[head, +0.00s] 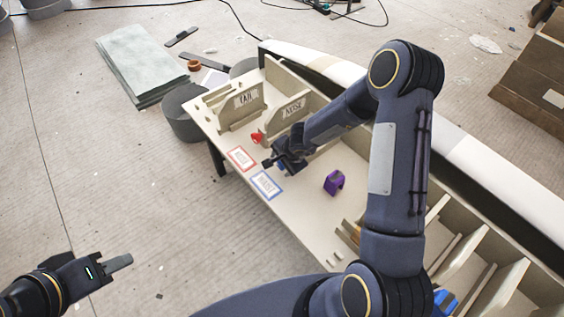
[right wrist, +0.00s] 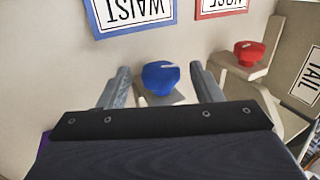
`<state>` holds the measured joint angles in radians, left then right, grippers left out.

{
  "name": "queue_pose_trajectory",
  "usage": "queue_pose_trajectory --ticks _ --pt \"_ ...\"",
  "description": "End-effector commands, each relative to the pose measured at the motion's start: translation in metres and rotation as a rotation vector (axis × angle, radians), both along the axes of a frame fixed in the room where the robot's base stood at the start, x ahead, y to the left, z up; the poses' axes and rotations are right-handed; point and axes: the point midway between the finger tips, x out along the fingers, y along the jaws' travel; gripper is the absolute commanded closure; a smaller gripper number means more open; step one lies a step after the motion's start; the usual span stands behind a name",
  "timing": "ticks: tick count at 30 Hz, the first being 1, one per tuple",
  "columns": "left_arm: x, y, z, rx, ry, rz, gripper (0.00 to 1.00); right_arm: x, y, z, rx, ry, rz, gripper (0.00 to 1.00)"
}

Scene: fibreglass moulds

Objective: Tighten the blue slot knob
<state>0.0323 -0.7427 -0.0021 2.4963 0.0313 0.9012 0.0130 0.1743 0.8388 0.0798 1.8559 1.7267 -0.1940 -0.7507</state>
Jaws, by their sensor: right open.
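The blue slot knob (right wrist: 160,77) sits on a small pale block in the right wrist view, with a light slot line across its top. My right gripper (right wrist: 160,88) is open, with one finger on each side of the knob and a visible gap to each. In the head view my right gripper (head: 276,163) is low over the bench near the blue-framed label and hides most or all of the knob. My left gripper (head: 117,263) is far from the bench at the lower left, over the floor; its jaw opening cannot be made out.
A red knob (right wrist: 249,52) stands on its own block beside the blue one. The blue-framed WAIST label (head: 266,185) and red-framed label (head: 241,158) lie on the bench (head: 300,222). Upright TAIL (head: 246,98) and NOSE boards stand behind. A purple piece (head: 334,182) is to the right.

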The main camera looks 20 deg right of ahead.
Motion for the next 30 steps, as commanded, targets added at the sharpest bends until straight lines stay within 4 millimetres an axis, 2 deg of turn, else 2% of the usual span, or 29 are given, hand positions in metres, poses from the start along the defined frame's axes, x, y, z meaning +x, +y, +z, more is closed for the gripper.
queue_pose_trajectory --ticks 9,13,26,30 --pt "0.000 0.000 0.033 0.000 0.000 0.000 0.64 -0.018 -0.007 0.051 0.000 -0.002 -0.001 0.41" --pt "0.000 0.000 0.042 0.000 0.000 0.000 0.64 -0.024 -0.010 0.065 0.000 -0.002 0.000 0.41" --pt "0.000 0.000 0.044 0.000 0.000 0.000 0.64 -0.029 -0.011 0.070 0.000 -0.001 0.001 0.41" --pt "0.000 0.000 0.047 0.000 0.000 0.000 0.64 -0.028 -0.007 0.072 -0.032 -0.027 0.100 0.41"
